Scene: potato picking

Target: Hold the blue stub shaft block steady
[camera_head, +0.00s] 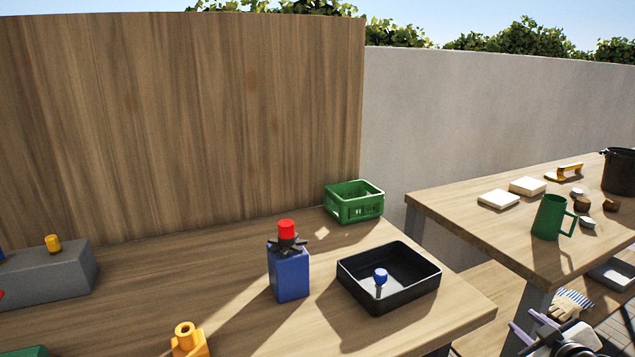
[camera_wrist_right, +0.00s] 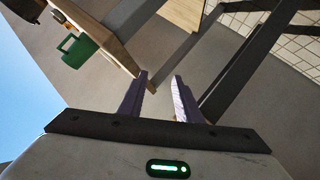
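The blue stub shaft block (camera_head: 289,276) stands upright on the near wooden table, left of the black tray. A dark star-shaped piece (camera_head: 288,243) and a red cap (camera_head: 286,229) sit on top of it. Nothing of mine touches the block. My right gripper (camera_head: 531,325) is at the lower right, beyond the table's right end and well away from the block. In the right wrist view its two purple fingers (camera_wrist_right: 158,98) are apart with nothing between them. My left gripper is not in view.
A black tray (camera_head: 411,293) holds a small blue-topped piece (camera_head: 380,277). A green crate (camera_head: 354,203) stands behind it. A grey block (camera_head: 45,277) and an orange piece (camera_head: 190,343) are left. A second table (camera_head: 490,222) carries a green mug (camera_head: 549,217).

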